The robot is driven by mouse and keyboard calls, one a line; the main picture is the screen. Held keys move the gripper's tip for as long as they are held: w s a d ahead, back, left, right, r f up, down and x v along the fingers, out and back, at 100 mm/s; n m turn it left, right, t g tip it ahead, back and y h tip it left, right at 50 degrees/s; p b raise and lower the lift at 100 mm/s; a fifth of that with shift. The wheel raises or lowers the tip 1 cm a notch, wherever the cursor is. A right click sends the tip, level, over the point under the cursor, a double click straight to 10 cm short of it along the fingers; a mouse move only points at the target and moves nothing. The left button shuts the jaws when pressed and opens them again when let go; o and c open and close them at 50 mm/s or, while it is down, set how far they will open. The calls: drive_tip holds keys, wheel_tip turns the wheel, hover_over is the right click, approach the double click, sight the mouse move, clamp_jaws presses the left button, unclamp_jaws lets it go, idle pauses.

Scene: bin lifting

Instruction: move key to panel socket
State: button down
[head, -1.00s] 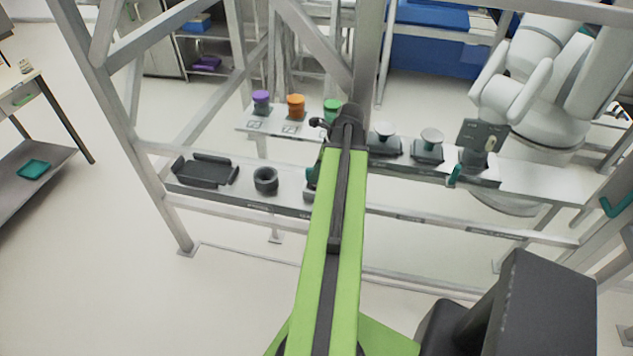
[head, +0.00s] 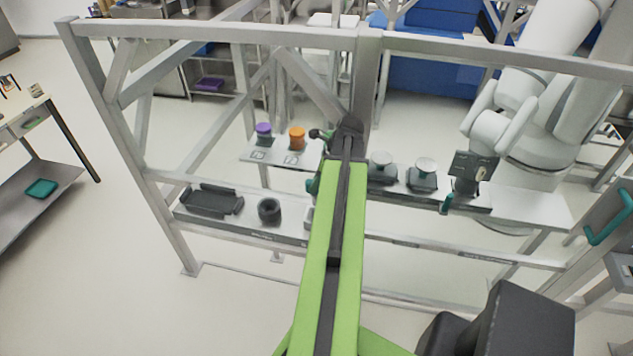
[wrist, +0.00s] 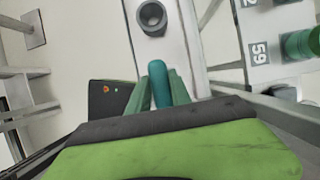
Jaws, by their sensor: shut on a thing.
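In the wrist view a teal rod-like piece, which I take to be the key (wrist: 159,84), stands between the two green fingers of my gripper (wrist: 161,80). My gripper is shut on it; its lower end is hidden. In the head view my green arm hides most of the gripper, and the key cannot be made out there. A dark upright panel (head: 470,165) with a small light fitting stands at the right of the bench, well right of my gripper. I cannot tell whether that fitting is the socket.
A black tray (head: 213,201) and a dark ring-shaped cup (head: 269,209) sit on the front shelf left of my arm. Purple (head: 263,130) and orange (head: 297,136) jars stand behind. A grey frame beam (head: 215,32) crosses above the bench. A white robot arm (head: 545,120) is behind right.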

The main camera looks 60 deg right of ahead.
wheel_tip(320, 180, up, 6)
drive_tip(key=p, duration=0.6)
idle(0.4)
drive_tip(key=shift+f, duration=0.1)
